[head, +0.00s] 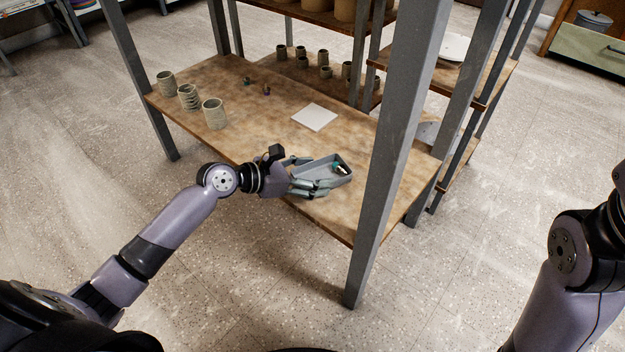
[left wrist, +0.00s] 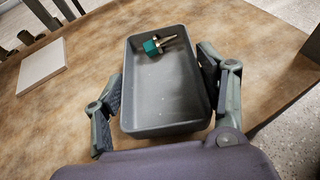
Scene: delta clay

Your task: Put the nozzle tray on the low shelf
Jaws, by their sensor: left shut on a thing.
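The grey nozzle tray (head: 315,168) is in my left gripper (head: 308,180) at the front edge of the low shelf (head: 255,125), a mottled brown board. In the left wrist view the tray (left wrist: 165,95) lies between the two fingers (left wrist: 158,98), which are at its long sides. A nozzle (left wrist: 158,44) with a green body and brass tip lies inside at the tray's far end; it also shows in the head view (head: 340,169). I cannot tell whether the tray's underside touches the board. My right gripper is out of view.
A white square tile (head: 314,117) lies behind the tray. Clay cups (head: 214,113) stand at the shelf's left, with two small nozzle-like pieces (head: 266,90) behind. A grey post (head: 392,150) rises right of the tray. Bare board lies left of the tray.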

